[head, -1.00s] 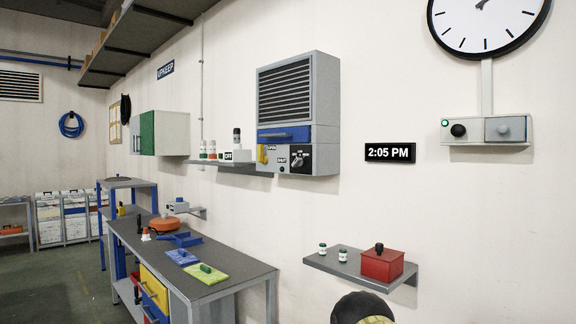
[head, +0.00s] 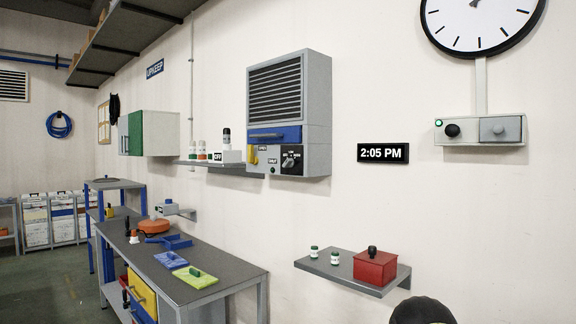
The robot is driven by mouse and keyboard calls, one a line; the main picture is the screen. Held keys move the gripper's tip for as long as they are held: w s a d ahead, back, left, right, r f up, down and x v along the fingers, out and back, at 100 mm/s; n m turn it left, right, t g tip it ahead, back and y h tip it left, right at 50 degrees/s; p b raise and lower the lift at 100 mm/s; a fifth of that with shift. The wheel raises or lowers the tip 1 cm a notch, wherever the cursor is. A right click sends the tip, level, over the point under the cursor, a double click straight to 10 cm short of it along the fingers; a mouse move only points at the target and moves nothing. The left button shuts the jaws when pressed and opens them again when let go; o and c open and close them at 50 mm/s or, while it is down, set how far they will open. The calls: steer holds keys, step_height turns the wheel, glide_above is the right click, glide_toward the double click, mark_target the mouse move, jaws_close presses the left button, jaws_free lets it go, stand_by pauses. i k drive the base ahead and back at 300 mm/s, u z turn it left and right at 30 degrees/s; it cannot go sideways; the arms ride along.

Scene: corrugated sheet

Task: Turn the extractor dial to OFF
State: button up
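A grey louvred unit (head: 288,92), which looks like the extractor, is fixed to the wall near the middle of the head view. A black dial (head: 291,158) with a light pointer mark sits on a dark panel at its lower right. The marks around the dial are too small to read, so its setting is unclear. A yellow lever (head: 252,155) is left of the dial, and a blue drawer-like front (head: 275,134) is above it. My gripper is not in view; only a dark rounded part, likely of my arm, shows at the bottom right edge.
Another shelf (head: 318,266) holds a red box (head: 375,268). A workbench (head: 218,288) stands lower left. A knob box (head: 480,129) hangs under the clock.

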mark_target(289, 163)
steer(key=z, duration=0.35)
steer(key=k, duration=0.25)
steer(key=u, duration=1.05)
steer(key=i, duration=1.05)
steer(key=z, duration=0.1)
